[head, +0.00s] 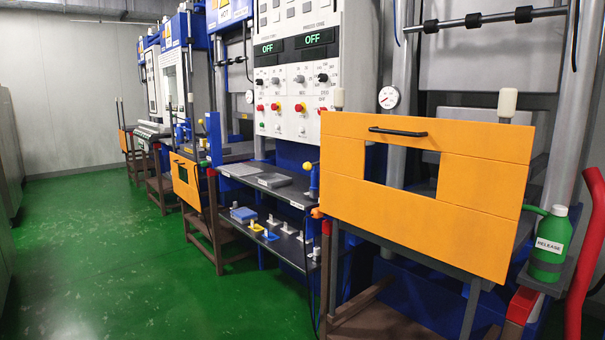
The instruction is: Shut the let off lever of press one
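Press one (480,60) appears to be the large press at right, beside the control panel (295,75), whose right half seems to read "PRESS ONE". Its orange guard (420,185) with a black handle stands across the front. I cannot tell which part is the let off lever. Candidates are a yellow-knobbed lever (314,178) left of the guard, a pale-gripped upright (338,97), a second pale-gripped upright (507,102), and a thick red curved bar (582,250) at the right edge. My gripper is not in view.
A green "RELEASE" bottle (549,245) stands in a holder at right. Shelves (270,185) with small blocks and knobs sit below the panel. Another orange guard (186,180) and more presses (170,70) stand farther left. The green floor (110,240) is clear at left.

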